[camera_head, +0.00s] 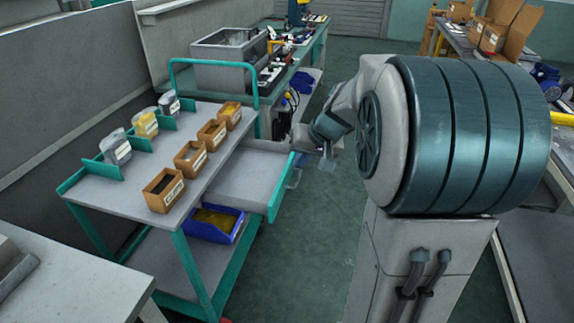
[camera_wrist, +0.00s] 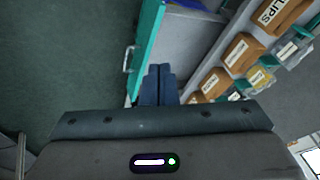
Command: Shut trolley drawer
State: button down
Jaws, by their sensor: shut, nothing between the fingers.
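The trolley (camera_head: 130,195) is grey with a teal frame and stands left of centre in the head view. Its drawer (camera_head: 240,174) is pulled out to the right, towards the aisle, and looks empty. The drawer's teal front (camera_head: 279,189) has a light handle (camera_head: 293,178) on its outer side. In the wrist view the teal front (camera_wrist: 146,40) and handle (camera_wrist: 127,59) show left of the drawer floor (camera_wrist: 188,40). My gripper (camera_wrist: 157,72) is shut and empty, close to the far end of the drawer front. I cannot tell whether it touches it.
Several labelled brown boxes (camera_head: 164,190) and clear-topped containers (camera_head: 116,146) stand on the trolley top. A blue bin (camera_head: 216,225) is on the lower shelf. A workbench (camera_head: 300,50) stands behind the trolley. The green floor (camera_head: 310,240) right of the drawer is clear.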

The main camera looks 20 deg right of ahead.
jog(key=w+d+f+m+t+b, duration=0.25)
jog(key=w+d+f+b, duration=0.6)
jog(key=d+f, duration=0.7)
jog(key=w+a+f+p, duration=0.2)
jog(key=w+a+f, duration=0.3)
jog(key=w, duration=0.5)
jog(key=shift+f+h, duration=0.3)
jog(key=shift+f, duration=0.65)
